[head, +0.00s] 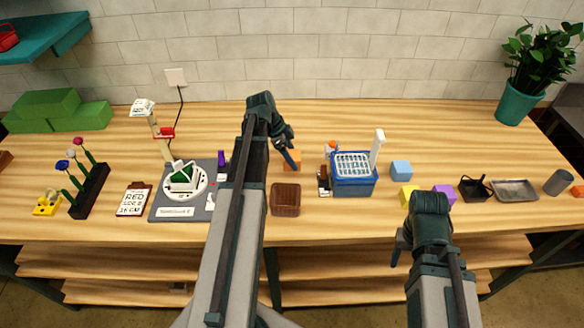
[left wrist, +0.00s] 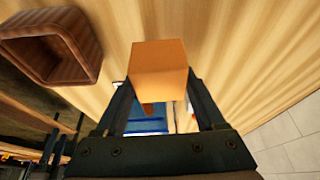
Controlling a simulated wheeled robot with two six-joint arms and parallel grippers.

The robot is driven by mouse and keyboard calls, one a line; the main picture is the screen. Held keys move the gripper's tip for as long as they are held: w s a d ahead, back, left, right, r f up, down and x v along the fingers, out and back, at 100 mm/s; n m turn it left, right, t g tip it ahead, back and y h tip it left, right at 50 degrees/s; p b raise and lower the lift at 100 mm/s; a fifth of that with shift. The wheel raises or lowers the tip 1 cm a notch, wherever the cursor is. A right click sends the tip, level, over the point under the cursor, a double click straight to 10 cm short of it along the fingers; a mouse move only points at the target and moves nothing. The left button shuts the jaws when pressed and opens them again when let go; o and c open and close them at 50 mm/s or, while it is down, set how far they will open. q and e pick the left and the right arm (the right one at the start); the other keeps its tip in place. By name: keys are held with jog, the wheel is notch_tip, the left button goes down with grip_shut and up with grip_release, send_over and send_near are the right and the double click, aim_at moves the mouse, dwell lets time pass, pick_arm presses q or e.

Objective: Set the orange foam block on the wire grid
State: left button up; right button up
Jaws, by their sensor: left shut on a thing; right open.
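The orange foam block (head: 293,160) is between the fingers of my left gripper (head: 287,152), left of the blue bin. In the left wrist view the block (left wrist: 158,68) sits at the fingertips, and my left gripper (left wrist: 160,95) is shut on it. The white wire grid (head: 352,164) lies across the top of the blue bin (head: 352,187). The left wrist view shows part of the blue bin (left wrist: 147,126) beyond the block. My right gripper (head: 402,246) is open and empty near the table's front edge.
A white upright piece (head: 377,148) rises at the bin's back right. Blue (head: 401,170), yellow (head: 408,194) and purple (head: 444,194) blocks lie to its right. The table behind the bin is clear.

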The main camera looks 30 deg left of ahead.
pick_arm(q)
jog(key=shift+f+b, duration=1.75)
jog(key=shift+f, duration=0.1)
jog(key=shift+f, duration=0.15)
jog(key=o, duration=1.3)
jog(key=shift+c, duration=0.2)
jog(key=shift+r+p, duration=0.3)
jog(key=shift+r, duration=0.15)
jog(key=p+v, duration=1)
jog(key=v, duration=0.1)
jog(key=shift+a+r+p, duration=0.15)
jog(key=shift+r+p, duration=0.05)
jog(key=shift+p, duration=0.1)
